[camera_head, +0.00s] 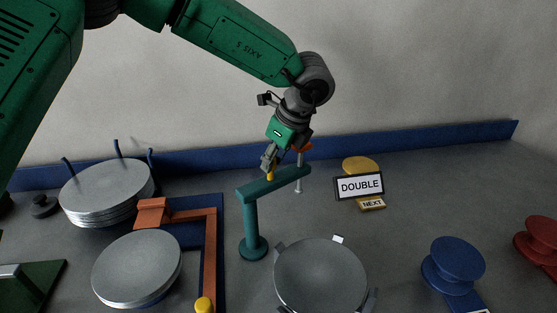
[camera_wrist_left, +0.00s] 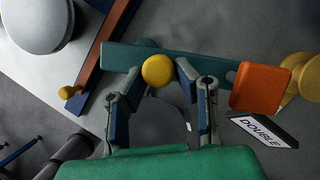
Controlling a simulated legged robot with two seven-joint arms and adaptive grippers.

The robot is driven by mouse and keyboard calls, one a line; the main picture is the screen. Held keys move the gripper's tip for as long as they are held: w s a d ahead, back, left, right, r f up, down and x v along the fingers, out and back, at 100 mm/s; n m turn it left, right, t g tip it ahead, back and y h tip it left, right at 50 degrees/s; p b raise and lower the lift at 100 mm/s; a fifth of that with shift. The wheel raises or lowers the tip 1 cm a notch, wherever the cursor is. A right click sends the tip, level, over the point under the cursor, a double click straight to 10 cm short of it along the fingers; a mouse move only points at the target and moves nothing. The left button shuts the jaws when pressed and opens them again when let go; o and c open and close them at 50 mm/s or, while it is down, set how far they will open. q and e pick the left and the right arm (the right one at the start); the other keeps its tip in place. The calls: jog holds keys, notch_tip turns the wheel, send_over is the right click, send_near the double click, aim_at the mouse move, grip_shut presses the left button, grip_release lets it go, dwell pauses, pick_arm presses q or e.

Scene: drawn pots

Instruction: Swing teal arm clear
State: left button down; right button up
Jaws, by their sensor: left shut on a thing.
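The teal arm (camera_head: 284,181) is a flat bar on an upright teal post (camera_head: 251,220). It points up and right from the post, toward the back wall. A yellow knob (camera_head: 270,174) stands on the bar. My left gripper (camera_head: 269,167) is shut on this knob; the wrist view shows the knob (camera_wrist_left: 158,70) between both fingers. A thin rod with an orange cap (camera_wrist_left: 259,88) hangs at the bar's free end. The round grey plate (camera_head: 320,275) with clamps lies in front of the bar, and the bar is not over it. My right gripper is not in view.
A DOUBLE sign (camera_head: 359,187) and a yellow round stand (camera_head: 361,165) are to the right of the bar. Stacked grey discs (camera_head: 107,190), another disc stack (camera_head: 137,266) and an orange bar (camera_head: 210,255) are at left. A blue spool (camera_head: 457,258) is at right.

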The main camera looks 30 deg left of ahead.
pick_arm(q)
jog(key=shift+a+f, duration=0.25)
jog(key=shift+a, duration=0.1)
